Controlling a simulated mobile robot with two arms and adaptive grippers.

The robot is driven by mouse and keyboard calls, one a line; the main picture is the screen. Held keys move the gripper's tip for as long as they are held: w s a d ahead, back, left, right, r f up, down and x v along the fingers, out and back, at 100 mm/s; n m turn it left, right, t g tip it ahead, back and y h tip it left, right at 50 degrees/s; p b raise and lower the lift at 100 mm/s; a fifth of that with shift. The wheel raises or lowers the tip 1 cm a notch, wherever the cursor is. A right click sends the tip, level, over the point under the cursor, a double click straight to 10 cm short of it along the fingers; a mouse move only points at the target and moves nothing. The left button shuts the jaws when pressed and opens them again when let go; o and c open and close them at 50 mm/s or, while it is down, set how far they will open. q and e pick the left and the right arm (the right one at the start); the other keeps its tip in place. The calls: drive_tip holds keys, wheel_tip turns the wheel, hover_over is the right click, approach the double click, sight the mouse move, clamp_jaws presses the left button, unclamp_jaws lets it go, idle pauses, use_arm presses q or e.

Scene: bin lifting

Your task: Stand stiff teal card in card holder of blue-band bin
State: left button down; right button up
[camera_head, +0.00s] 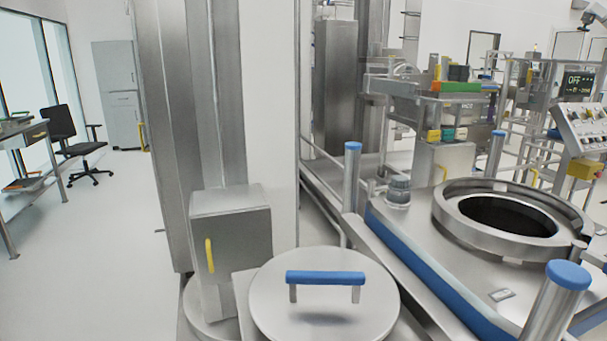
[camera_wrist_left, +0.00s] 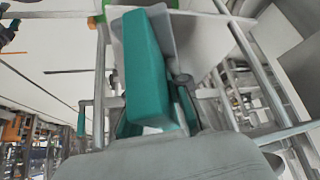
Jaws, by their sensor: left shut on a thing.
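The teal card (camera_wrist_left: 146,65) shows in the left wrist view as a thick teal slab. It stands out from my left gripper (camera_wrist_left: 140,100), which is shut on it. Its lower end sits between the fingers, and the grey gripper body covers the bottom of that view. In the head view, a steel unit with a blue band (camera_head: 437,268) along its side stands at the right. I cannot tell whether it is the bin of the task, and I make out no clear card holder. Neither gripper shows in the head view.
A round steel lid with a blue handle (camera_head: 325,277) lies at the front middle. Beside it is a steel box with a yellow handle (camera_head: 210,255). A round opening (camera_head: 510,216) and blue-capped posts (camera_head: 552,305) are at the right.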

use_arm(q)
drive_tip(key=a+r+n+t+y+p, duration=0.2)
drive_tip(key=r+n, duration=0.7)
drive_tip(key=r, duration=0.9)
drive_tip(key=w+a+y, duration=0.1)
drive_tip(key=a+y, duration=0.1)
drive_tip(key=shift+a+y, duration=0.15)
drive_tip(key=shift+y, duration=0.25)
drive_tip(key=shift+r, duration=0.1)
